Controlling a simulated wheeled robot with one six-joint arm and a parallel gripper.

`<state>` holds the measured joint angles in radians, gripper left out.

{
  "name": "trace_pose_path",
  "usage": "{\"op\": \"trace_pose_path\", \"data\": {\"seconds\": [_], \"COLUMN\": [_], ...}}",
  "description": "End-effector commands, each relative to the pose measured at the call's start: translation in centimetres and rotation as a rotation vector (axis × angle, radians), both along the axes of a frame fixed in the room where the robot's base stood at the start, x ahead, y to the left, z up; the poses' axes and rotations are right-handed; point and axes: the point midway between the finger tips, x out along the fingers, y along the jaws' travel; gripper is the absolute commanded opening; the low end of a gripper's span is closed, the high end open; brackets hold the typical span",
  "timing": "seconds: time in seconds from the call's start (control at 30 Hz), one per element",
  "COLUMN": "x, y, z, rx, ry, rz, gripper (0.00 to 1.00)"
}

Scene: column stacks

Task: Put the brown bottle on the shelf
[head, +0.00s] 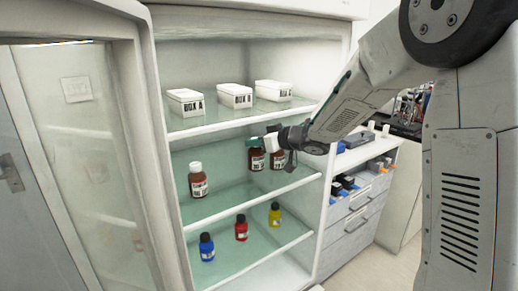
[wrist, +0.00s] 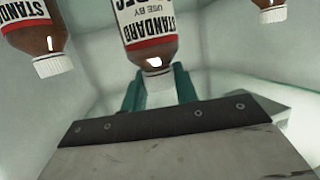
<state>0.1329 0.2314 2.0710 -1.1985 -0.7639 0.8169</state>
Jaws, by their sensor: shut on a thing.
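My gripper (head: 254,143) reaches in from the right over the middle shelf (head: 230,200). Its teal fingers (wrist: 158,88) are shut on the white cap of a brown bottle (head: 256,160) with a red and white label. The held bottle (wrist: 150,30) is central in the wrist view, where bottles appear cap down. It looks upright in the head view; I cannot tell if its base touches the shelf. Another brown bottle (head: 198,183) stands left on that shelf. A third brown bottle (head: 277,160) is just right of the held one, its top hidden by my gripper.
White boxes (head: 235,95) stand on the upper shelf. Blue (head: 207,248), red (head: 241,228) and yellow (head: 275,214) bottles stand on the lower shelf. An open door (head: 85,130) is at the left, a drawer unit (head: 355,215) at the right. The middle shelf's front is clear.

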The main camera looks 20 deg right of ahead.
Motion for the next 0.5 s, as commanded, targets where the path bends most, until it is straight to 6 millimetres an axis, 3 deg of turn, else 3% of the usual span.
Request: {"op": "trace_pose_path", "data": {"seconds": [0.1,0.37,0.5], "x": [1.9,3.6,3.5], "y": [-1.2,-2.4,-2.4], "z": [-0.2,-0.4,-2.6], "rx": [0.0,0.0,0.002], "ry": [0.0,-0.001,0.003], "rz": [-0.002,-0.004,-0.003], "gripper": [0.0,0.0,0.0]}}
